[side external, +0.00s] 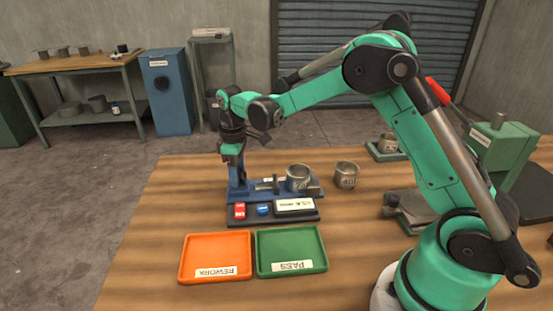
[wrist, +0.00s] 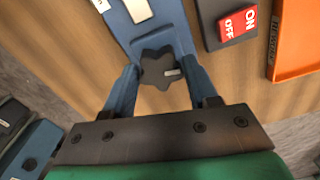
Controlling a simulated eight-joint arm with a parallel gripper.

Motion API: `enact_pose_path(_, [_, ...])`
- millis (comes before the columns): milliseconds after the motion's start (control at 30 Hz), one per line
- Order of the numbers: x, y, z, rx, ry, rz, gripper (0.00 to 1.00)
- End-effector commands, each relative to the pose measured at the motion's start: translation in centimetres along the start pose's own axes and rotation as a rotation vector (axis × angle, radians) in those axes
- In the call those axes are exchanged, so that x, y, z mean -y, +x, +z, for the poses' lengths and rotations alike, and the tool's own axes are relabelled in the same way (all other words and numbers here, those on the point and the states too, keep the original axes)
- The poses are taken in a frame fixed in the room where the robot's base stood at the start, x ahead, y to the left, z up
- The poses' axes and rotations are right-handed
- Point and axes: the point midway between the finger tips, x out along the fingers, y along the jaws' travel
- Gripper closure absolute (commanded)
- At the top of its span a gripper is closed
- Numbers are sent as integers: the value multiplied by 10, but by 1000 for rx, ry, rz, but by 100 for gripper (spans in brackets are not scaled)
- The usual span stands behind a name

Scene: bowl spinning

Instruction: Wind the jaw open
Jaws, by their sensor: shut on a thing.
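My gripper (wrist: 161,78) points down, with its two blue fingers shut on a dark star-shaped knob (wrist: 157,68). The knob has a short white mark pointing right in the wrist view. It sits on the end of a blue fixture (wrist: 168,22). In the side view my gripper (side external: 232,158) is at the left end of the blue fixture (side external: 238,188), and the knob is hard to make out there. A grey metal bowl (side external: 298,172) sits at the right part of the fixture, near a dark bar; I cannot tell the jaw's gap.
In front are a dark panel with a red on/off switch (side external: 239,210), a blue button (side external: 263,209) and a display (side external: 294,204). The orange rework tray (side external: 215,234) and green pass tray (side external: 292,230) look empty. Another bowl (side external: 347,169) stands to the right.

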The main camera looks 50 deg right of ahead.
Motion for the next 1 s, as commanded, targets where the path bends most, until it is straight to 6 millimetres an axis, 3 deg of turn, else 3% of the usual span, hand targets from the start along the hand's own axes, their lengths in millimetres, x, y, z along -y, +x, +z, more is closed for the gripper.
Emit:
enact_pose_path(400, [0,-1,0,2,-201,-2,100])
enact_pose_path(967, [0,0,0,2,-234,-1,100])
enact_pose_path(1000, [0,0,0,2,-234,-1,42])
